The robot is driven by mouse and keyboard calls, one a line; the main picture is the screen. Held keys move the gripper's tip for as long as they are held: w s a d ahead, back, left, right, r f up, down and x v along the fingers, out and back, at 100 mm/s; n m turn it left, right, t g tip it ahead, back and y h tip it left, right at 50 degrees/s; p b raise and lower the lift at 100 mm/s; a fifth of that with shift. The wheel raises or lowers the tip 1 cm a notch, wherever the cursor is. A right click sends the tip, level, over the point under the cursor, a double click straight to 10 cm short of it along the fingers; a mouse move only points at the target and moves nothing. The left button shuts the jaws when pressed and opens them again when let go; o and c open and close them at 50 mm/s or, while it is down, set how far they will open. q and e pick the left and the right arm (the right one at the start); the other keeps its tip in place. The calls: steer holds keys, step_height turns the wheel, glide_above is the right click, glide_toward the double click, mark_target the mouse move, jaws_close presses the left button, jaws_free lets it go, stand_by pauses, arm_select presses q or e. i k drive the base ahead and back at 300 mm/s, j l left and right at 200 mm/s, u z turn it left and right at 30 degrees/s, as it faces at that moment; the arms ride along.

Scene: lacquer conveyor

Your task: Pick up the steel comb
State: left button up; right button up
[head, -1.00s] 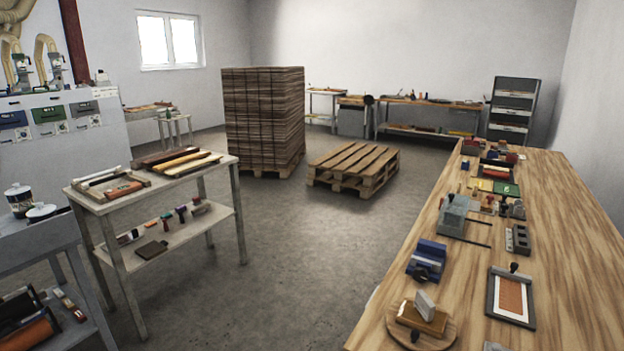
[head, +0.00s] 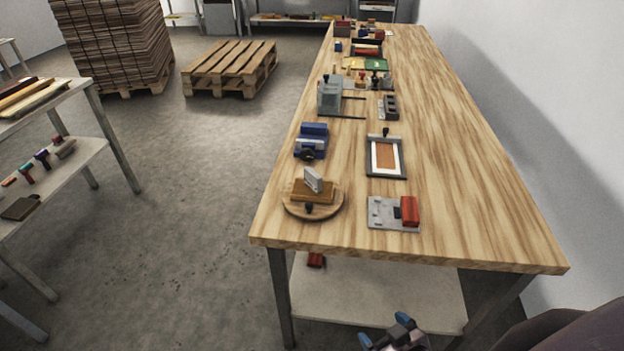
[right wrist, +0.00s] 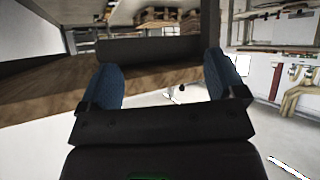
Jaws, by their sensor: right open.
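I cannot make out a steel comb for certain. A flat grey metal plate with a red block (head: 385,213) lies near the front end of the long wooden workbench (head: 470,190). Left of it, a pale grey upright piece (head: 313,180) stands on a wooden block on a round board. My right gripper (head: 385,330) is low at the bottom of the head view, in front of the bench's near end and apart from everything on top. In the right wrist view its blue fingers (right wrist: 165,78) are apart with nothing held between them. My left gripper is out of view.
A blue vise-like tool (head: 311,141), a framed panel (head: 385,157) and a grey box-like fixture (head: 330,97) line the bench's left side. Its right side is bare. A pale lower shelf (head: 380,298) lies underneath.

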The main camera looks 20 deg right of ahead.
mark_target(313, 181)
steer(key=i+j+z, duration=0.7)
steer(key=z, duration=0.15)
steer(key=i+j+z, duration=0.25)
steer(key=j+z, duration=0.15)
steer(key=i+j+z, duration=0.15)
steer(key=j+z, duration=0.25)
steer(key=j, duration=0.3)
steer(key=i+j+z, duration=0.1)
steer(key=j+z, duration=0.35)
steer(key=j, duration=0.15)
steer(key=j+z, duration=0.4)
steer(key=j, duration=0.2)
steer(key=k+j+z, duration=0.15)
steer(key=j+z, duration=0.25)
steer(key=j, duration=0.2)
